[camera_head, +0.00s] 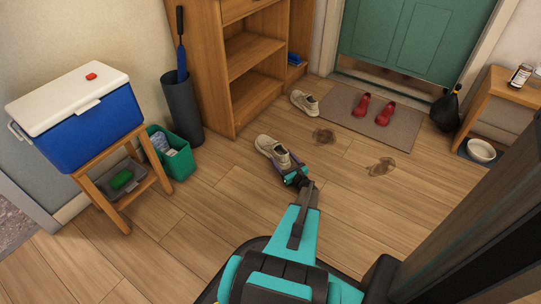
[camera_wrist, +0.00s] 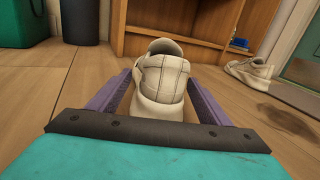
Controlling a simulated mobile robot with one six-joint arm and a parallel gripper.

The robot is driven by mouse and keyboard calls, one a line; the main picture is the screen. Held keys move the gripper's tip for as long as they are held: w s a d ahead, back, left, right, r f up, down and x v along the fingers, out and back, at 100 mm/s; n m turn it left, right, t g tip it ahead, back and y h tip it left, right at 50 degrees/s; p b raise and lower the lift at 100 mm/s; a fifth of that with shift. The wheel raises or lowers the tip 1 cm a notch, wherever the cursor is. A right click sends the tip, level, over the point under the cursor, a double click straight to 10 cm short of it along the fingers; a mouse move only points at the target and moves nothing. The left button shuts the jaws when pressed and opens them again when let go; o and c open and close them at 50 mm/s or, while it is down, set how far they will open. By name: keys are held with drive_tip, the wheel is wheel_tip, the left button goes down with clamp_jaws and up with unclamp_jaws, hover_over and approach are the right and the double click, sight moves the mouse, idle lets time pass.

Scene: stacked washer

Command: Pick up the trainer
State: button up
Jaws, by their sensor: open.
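A cream trainer (camera_head: 272,150) lies on the wooden floor in front of the shelf unit. My gripper (camera_head: 291,168) is down at floor level at its near end. In the wrist view the same trainer (camera_wrist: 163,78) stands with its heel towards me, between the two purple fingers of my open gripper (camera_wrist: 160,95). The fingers lie on either side of the heel, and I see no firm contact. A second, similar trainer (camera_head: 305,102) lies farther back by the doormat; it also shows at the right of the wrist view (camera_wrist: 250,72).
A wooden shelf unit (camera_head: 250,58) stands behind the trainer. A doormat (camera_head: 390,128) with red shoes (camera_head: 362,105) lies before the green door. A green bin (camera_head: 178,165) and umbrella stand (camera_head: 182,105) are left. Brown stains (camera_head: 381,167) mark the floor.

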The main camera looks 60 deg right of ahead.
sight(273, 147)
drive_tip(key=shift+b+x, duration=0.4)
drive_tip(key=shift+x, duration=1.4)
drive_tip(key=shift+c, duration=0.5)
drive_tip(key=c, duration=1.3)
